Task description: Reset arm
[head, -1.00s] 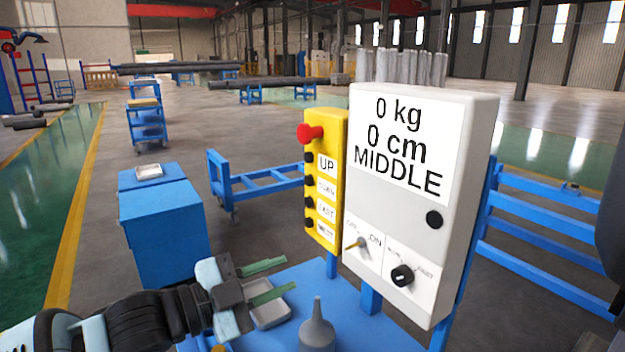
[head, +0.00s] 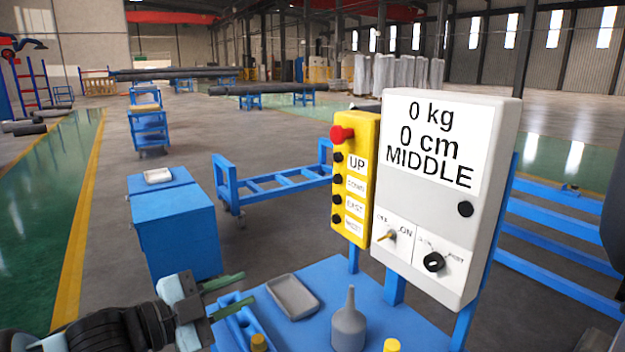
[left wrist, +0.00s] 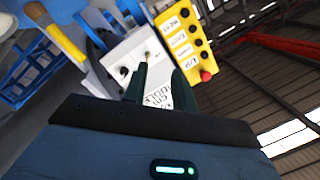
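My left gripper (head: 226,296) is at the lower left of the head view, beside the blue worktable (head: 345,275). Its two green fingers are apart with nothing between them. In the left wrist view the dark fingers (left wrist: 160,82) are also apart, in front of the white control box. The white control box (head: 440,190) reads 0 kg, 0 cm, MIDDLE. The yellow button panel (head: 355,190) with a red knob stands at its left; the panel also shows in the left wrist view (left wrist: 184,42). My right gripper is not seen in either view.
A grey tray (head: 293,297) and a grey funnel-shaped bottle (head: 349,325) stand on the worktable. A blue cabinet (head: 178,240) with a small tray (head: 158,175) stands at the left. A blue cart frame (head: 270,188) is behind. Floor between them is clear.

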